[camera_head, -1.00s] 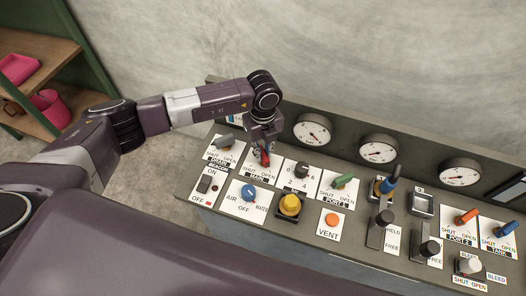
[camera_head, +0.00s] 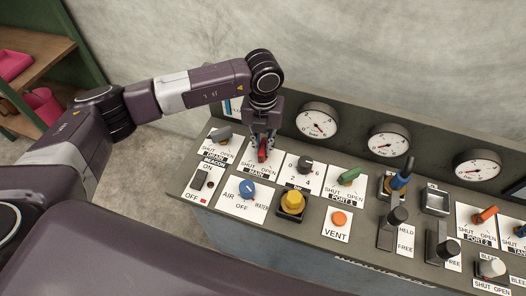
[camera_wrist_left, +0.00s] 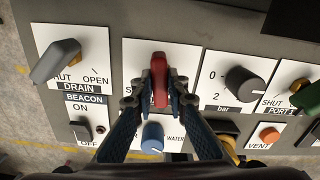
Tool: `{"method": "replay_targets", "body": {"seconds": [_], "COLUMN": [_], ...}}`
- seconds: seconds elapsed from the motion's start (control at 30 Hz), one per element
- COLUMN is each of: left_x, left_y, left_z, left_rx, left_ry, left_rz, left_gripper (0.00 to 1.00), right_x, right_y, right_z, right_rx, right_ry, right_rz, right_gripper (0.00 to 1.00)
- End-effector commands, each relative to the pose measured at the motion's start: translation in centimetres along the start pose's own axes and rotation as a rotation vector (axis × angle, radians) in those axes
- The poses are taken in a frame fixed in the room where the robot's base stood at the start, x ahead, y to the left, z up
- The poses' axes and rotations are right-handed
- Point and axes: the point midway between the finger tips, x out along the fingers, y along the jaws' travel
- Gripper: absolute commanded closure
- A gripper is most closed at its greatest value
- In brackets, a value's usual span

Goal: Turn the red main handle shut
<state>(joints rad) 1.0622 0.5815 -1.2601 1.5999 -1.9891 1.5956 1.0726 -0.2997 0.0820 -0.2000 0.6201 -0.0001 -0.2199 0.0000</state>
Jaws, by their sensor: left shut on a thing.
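The red main handle (camera_head: 263,150) sits on the white MAIN plate (camera_head: 254,169) of the grey panel, between the DRAIN plate and the bar dial. My left gripper (camera_head: 263,143) reaches down onto it from above, with its fingers on either side of the handle. In the left wrist view the red handle (camera_wrist_left: 159,82) stands nearly upright in the picture, and my left gripper (camera_wrist_left: 158,98) is shut on it. The fingers and handle cover part of the plate's SHUT and OPEN lettering. My right gripper does not show.
The grey DRAIN handle (camera_head: 222,135) is close on the left and the black bar dial (camera_head: 306,163) on the right. The blue AIR/WATER knob (camera_head: 247,189) and yellow knob (camera_head: 292,202) are nearer. Gauges (camera_head: 317,120) stand behind on the raised back.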

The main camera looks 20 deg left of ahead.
Motion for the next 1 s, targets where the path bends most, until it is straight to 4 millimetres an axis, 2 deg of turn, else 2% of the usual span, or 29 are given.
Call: {"method": "replay_targets", "body": {"seconds": [0.03,0.5,0.8,1.0], "left_x": [0.5,0.5,0.3,0.1], "left_y": [0.0,0.0,0.0,0.0], "left_z": [0.2,0.2,0.2,0.1], "left_rx": [0.045,0.490,0.742,0.860], "left_ry": [-0.006,-0.006,-0.006,-0.006], "left_rz": [-0.002,0.000,0.001,0.000], "left_gripper": [1.00,1.00,1.00,1.00], "right_x": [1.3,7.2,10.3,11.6], "right_y": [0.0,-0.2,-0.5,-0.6], "right_z": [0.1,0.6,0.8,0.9], "right_rx": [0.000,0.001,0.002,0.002], "right_ry": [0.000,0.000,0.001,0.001], "right_rz": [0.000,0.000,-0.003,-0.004], "right_gripper": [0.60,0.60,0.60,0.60]}}
